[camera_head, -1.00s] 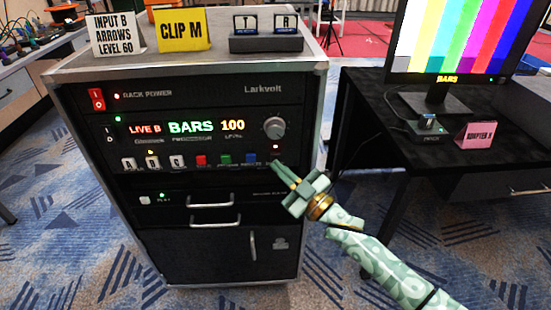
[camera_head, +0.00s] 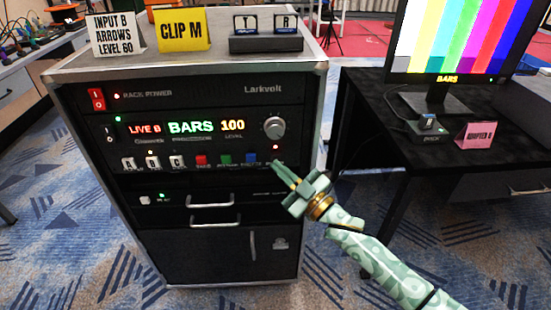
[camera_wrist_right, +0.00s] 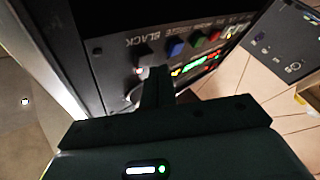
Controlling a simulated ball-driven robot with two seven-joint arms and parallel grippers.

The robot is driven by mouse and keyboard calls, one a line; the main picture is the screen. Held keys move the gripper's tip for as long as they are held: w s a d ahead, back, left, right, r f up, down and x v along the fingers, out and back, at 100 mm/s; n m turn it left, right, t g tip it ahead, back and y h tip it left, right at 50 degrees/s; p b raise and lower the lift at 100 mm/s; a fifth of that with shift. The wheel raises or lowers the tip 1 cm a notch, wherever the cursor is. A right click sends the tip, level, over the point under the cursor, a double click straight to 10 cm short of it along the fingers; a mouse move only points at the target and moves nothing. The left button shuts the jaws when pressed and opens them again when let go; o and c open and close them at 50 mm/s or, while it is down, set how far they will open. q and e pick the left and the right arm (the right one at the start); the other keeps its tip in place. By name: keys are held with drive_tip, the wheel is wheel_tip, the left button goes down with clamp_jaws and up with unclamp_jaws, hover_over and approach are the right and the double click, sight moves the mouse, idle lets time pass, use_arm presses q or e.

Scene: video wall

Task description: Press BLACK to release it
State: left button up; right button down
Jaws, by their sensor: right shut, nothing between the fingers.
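The black rack unit's panel (camera_head: 200,105) shows LIVE B, BARS and 100. The BLACK label (camera_wrist_right: 142,41) and a dark button (camera_wrist_right: 144,53) beneath it show in the wrist view, with a red light beside the button. In the head view the same red light (camera_head: 276,147) glows below the knob, and my fingers cover most of the button. My right gripper (camera_head: 277,166) is shut and empty, its tips at the button; it also shows in the wrist view (camera_wrist_right: 157,76). I cannot tell whether the tips touch. My left gripper is out of view.
Red, green and blue (camera_head: 251,158) buttons sit in a row left of my fingertips. A round knob (camera_head: 274,127) is above them. The monitor (camera_head: 466,40) on the right table (camera_head: 390,140) shows color bars. Cards stand on the cabinet top (camera_head: 190,58).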

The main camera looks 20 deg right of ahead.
drive_tip(key=shift+w, duration=0.1)
idle(0.3)
drive_tip(key=shift+w+d, duration=0.15)
drive_tip(key=shift+w, duration=0.35)
idle(0.3)
drive_tip(key=shift+s+p, duration=0.35)
drive_tip(key=shift+s, duration=0.3)
